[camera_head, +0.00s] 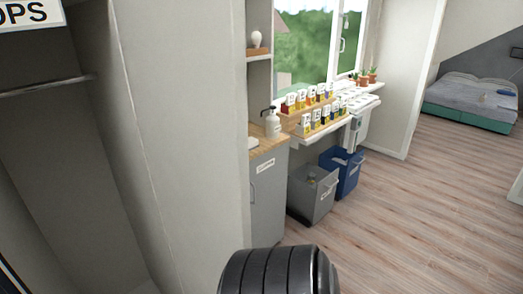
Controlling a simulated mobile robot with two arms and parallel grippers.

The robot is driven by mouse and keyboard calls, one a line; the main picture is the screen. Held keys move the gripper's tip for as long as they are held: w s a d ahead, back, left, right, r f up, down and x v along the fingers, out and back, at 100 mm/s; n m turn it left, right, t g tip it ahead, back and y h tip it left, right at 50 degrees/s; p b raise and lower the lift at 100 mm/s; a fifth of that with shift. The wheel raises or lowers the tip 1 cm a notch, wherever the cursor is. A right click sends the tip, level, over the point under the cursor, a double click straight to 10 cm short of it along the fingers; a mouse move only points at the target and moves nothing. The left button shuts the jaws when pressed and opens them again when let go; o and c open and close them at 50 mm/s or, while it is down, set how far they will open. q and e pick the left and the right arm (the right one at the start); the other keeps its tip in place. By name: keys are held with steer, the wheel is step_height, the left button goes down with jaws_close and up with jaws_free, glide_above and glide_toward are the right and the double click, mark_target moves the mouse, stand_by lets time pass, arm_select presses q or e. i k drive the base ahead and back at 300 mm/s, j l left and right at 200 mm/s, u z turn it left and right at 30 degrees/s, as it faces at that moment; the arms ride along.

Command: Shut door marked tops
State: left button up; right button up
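A white sign (30,13) is cut off by the top left corner; its visible letters read "OPS". Below it is an open, empty-looking wardrobe space with a metal hanging rail (45,87). A tall pale panel (185,130) stands to the right of this space; I cannot tell whether it is a door or a fixed side. No door face marked "tops" shows clearly. Neither of my grippers is in view. A black ribbed part at the bottom centre looks like a link of mine.
A grey cabinet (268,195), a grey bin (313,195) and a blue bin (342,172) stand beyond the panel, below a windowsill with small boxes. A bed (470,100) is at the far right. The wooden floor (420,220) at right is clear.

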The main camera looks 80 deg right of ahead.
mark_target(185, 62)
steer(key=k+l+z, duration=0.15)
steer(key=l, duration=0.2)
steer(key=k+l+z, duration=0.2)
steer(key=l, duration=0.15)
steer(key=l+z, duration=0.15)
steer(key=l, duration=0.25)
steer(key=k+l+z, duration=0.15)
steer(key=l, duration=0.2)
